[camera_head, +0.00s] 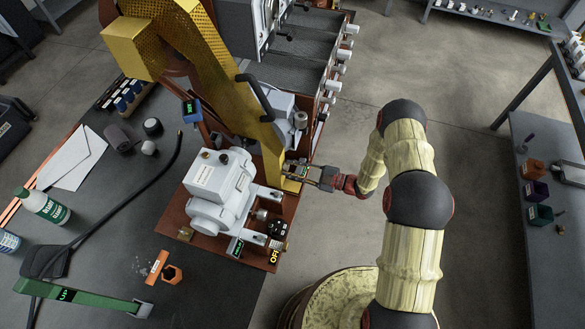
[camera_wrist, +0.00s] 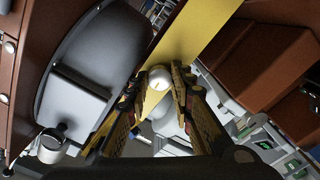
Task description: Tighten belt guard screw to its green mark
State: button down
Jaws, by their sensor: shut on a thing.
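The yellow belt guard (camera_head: 222,85) runs down to the red-brown machine base, and its yellow strip (camera_wrist: 196,38) crosses the wrist view. My gripper (camera_head: 306,179) is at the guard's lower right end. In the wrist view its two fingers (camera_wrist: 160,88) are closed on either side of a pale round screw head (camera_wrist: 160,78) in front of the yellow strip. A small dark line shows on the head's face. In the head view the fingers hide the screw. I cannot make out the green mark on the screw in either view.
A grey-white motor (camera_head: 217,185) stands left of the gripper. A small green-lit display (camera_head: 235,247) sits below it. The dark bench (camera_head: 120,200) holds a green-handled tool (camera_head: 80,298), a bottle (camera_head: 45,205) and papers (camera_head: 72,160).

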jog(key=shift+f+m, duration=0.1)
jog(key=shift+m, duration=0.3)
jog(key=c, duration=1.5)
grip_release()
jog(key=shift+c, duration=0.2)
jog(key=v, duration=1.2)
